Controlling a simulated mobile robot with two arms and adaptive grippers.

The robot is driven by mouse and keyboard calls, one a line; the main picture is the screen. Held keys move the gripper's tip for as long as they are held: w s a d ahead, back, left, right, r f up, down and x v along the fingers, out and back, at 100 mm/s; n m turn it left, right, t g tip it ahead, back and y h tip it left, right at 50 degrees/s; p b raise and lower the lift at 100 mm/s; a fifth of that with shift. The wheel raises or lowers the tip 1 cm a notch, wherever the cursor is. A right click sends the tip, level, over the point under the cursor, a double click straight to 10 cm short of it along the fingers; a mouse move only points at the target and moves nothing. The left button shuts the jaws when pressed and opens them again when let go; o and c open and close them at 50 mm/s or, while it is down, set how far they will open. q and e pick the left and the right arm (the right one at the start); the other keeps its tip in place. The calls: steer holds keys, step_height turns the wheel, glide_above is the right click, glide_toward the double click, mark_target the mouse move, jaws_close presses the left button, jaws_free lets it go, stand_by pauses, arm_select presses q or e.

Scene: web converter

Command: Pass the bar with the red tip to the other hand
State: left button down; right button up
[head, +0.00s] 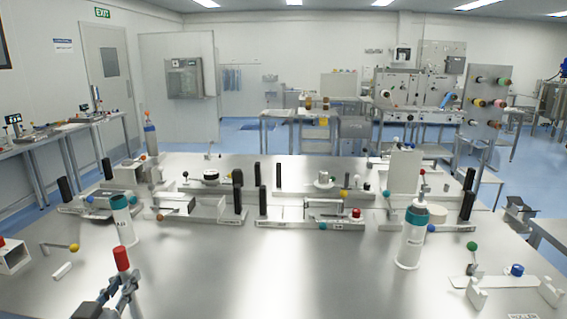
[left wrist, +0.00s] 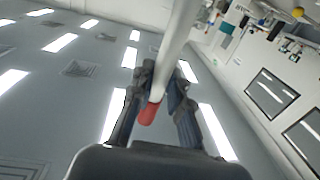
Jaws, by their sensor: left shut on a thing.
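The bar is held above the steel table (head: 270,275). The rest of the shaft is mostly hidden in the head view. My right gripper is out of view.
White cylinders with teal bands stand at the left (head: 124,222) and right (head: 410,242). Several fixtures with black posts line the table's middle. A yellow-knobbed lever (head: 62,247) is at the left, a white bracket fixture (head: 505,290) at the right. The front centre is clear.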

arm_select(q)
steer(key=s+d+f, duration=0.3)
steer(key=s+d, duration=0.1)
steer(key=d, duration=0.2)
steer(key=s+d+f, duration=0.3)
steer(key=s+d, duration=0.1)
steer(key=d, duration=0.2)
steer(key=shift+s+d+f, duration=0.25)
steer(key=shift+s+d, duration=0.1)
steer(key=shift+s, duration=0.05)
